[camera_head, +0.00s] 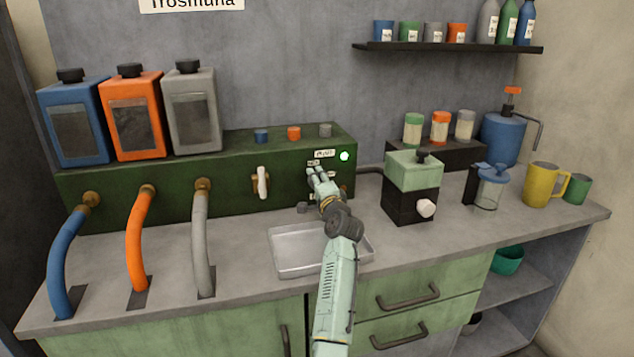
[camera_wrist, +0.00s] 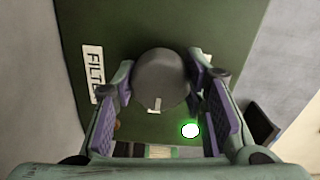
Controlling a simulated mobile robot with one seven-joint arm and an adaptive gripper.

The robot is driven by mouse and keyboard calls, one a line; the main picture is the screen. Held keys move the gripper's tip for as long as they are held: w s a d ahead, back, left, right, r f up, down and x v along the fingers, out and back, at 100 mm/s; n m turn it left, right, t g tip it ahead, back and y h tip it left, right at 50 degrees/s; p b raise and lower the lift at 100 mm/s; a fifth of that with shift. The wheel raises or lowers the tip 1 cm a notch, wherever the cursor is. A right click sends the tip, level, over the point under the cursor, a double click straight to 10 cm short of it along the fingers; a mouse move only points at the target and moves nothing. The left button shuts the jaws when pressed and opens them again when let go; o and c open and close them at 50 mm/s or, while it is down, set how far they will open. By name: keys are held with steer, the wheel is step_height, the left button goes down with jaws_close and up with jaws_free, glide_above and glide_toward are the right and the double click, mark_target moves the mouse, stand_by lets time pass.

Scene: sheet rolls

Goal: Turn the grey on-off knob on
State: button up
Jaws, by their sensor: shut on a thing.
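The grey knob (camera_wrist: 160,72) is a round dark grey dial on the front of the green machine (camera_head: 225,180). It has a small white mark at its edge, toward the bottom of the wrist view. My gripper (camera_head: 316,173) is at the right part of the machine's front and is shut on the knob, with one purple-padded finger on each side of it. In the head view the gripper hides the knob. A round green light (camera_head: 344,156) glows beside it and also shows in the wrist view (camera_wrist: 190,131).
A metal tray (camera_head: 290,268) lies on the counter below my arm. A lever (camera_head: 262,182) is on the machine's front to the left. A black and green box-shaped appliance (camera_head: 412,170) stands to the right. Blue, orange and grey canisters stand on the left.

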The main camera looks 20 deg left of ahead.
steer(key=o, duration=1.2)
steer(key=v, duration=1.2)
